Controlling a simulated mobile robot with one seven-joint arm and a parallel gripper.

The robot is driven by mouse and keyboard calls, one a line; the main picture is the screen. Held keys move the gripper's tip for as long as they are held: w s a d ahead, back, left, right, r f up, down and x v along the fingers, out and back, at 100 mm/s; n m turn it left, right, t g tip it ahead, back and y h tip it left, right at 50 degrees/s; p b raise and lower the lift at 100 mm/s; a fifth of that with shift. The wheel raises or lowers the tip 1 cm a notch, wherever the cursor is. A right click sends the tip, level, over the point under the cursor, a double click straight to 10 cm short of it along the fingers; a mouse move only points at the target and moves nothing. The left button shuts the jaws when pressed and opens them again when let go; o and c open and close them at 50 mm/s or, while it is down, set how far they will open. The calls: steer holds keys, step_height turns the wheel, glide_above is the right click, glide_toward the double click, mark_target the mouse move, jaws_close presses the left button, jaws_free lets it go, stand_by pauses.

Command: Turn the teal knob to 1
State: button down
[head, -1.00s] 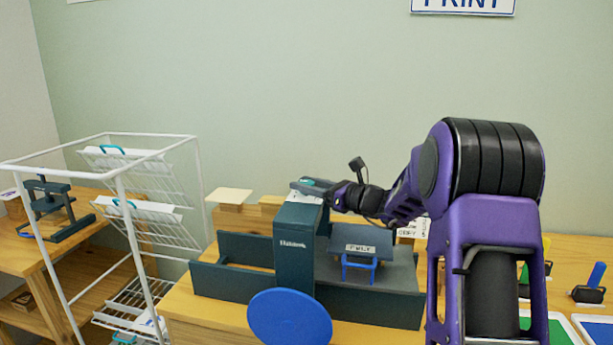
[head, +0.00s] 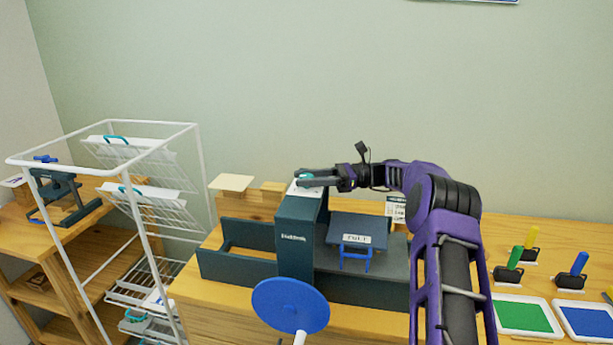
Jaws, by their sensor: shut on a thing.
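The teal knob (head: 305,176) sits on top of the dark teal press housing (head: 294,240), in the middle of the head view. My gripper (head: 308,180) reaches in from the right at the top of the housing. It is shut on the knob, with its fingers partly covering it. The knob's pointer and number marks are too small or hidden to read. A white label plate shows on the housing's top beside the knob.
A blue disc wheel (head: 290,305) stands in front of the press. A blue-handled flap (head: 355,240) is right of the housing. A white wire rack (head: 140,200) stands left. Ink trays (head: 525,316) and coloured-handled rollers (head: 514,258) lie right.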

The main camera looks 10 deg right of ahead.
steer(key=shift+n+g, duration=0.3)
steer(key=shift+g, duration=0.1)
stand_by(0.3)
steer(key=shift+c, duration=1.8)
jaws_free()
steer(key=d, duration=0.7)
steer(key=shift+d, duration=0.25)
